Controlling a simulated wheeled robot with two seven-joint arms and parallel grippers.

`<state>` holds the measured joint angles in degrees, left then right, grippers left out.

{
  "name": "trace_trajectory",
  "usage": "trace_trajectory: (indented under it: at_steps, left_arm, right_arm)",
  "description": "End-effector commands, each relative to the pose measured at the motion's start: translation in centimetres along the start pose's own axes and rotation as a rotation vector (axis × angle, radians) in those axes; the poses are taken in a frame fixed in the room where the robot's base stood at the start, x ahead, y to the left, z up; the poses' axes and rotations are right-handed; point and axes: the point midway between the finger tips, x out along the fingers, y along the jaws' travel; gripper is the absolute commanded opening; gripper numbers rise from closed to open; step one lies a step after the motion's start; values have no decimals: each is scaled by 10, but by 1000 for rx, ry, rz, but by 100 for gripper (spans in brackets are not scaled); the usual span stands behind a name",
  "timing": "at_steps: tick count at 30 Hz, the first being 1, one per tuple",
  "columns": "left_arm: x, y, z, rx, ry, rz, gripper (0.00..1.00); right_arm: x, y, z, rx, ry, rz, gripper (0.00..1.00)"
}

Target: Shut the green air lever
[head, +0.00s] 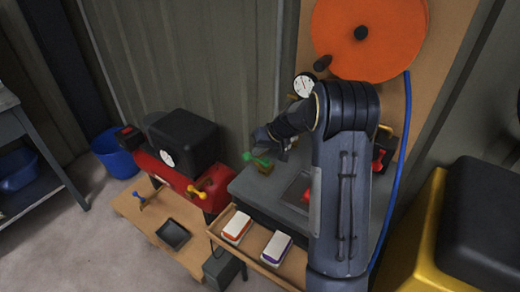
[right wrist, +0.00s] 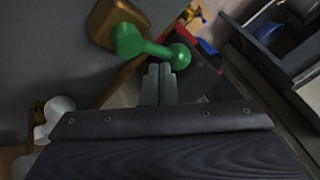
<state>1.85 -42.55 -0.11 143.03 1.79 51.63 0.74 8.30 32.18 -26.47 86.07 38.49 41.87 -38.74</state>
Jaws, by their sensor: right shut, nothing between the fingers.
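The green air lever (head: 257,160) sits on a brass valve (head: 265,168) at the back left of the grey bench top. In the right wrist view the lever (right wrist: 152,47) runs from its hub on the brass block (right wrist: 112,20) to a round green knob at its right end. My right gripper (right wrist: 159,70) is shut and empty, its fingertips close to the lever arm just left of the knob. I cannot tell whether they touch it. In the head view my right gripper (head: 284,152) is beside the valve, partly hidden by its own wrist. My left gripper is not in view.
A red compressor (head: 178,180) with a yellow lever (head: 197,192) stands left of the bench. An orange hose reel (head: 370,35) with a blue hose (head: 402,150) hangs behind. A blue bucket (head: 116,155) and a yellow machine (head: 415,250) flank the area.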

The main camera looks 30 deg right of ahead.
Motion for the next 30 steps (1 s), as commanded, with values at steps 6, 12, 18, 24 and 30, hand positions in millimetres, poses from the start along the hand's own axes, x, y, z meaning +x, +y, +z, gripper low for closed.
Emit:
trace_trajectory:
  at_steps: [6, 12, 18, 24, 30]
  left_arm:
    - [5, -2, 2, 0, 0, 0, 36]
    - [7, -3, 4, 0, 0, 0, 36]
    - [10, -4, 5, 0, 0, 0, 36]
    - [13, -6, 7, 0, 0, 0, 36]
    - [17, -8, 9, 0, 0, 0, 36]
  right_arm:
    - [1, 0, 0, -28, -11, -13, 0]
    - [0, -1, 1, -55, -24, -25, 0]
    - [1, -2, 2, -82, -37, -38, 0]
    - [1, -3, 2, -113, -52, -52, 0]
    - [2, -5, 3, -151, -70, -70, 0]
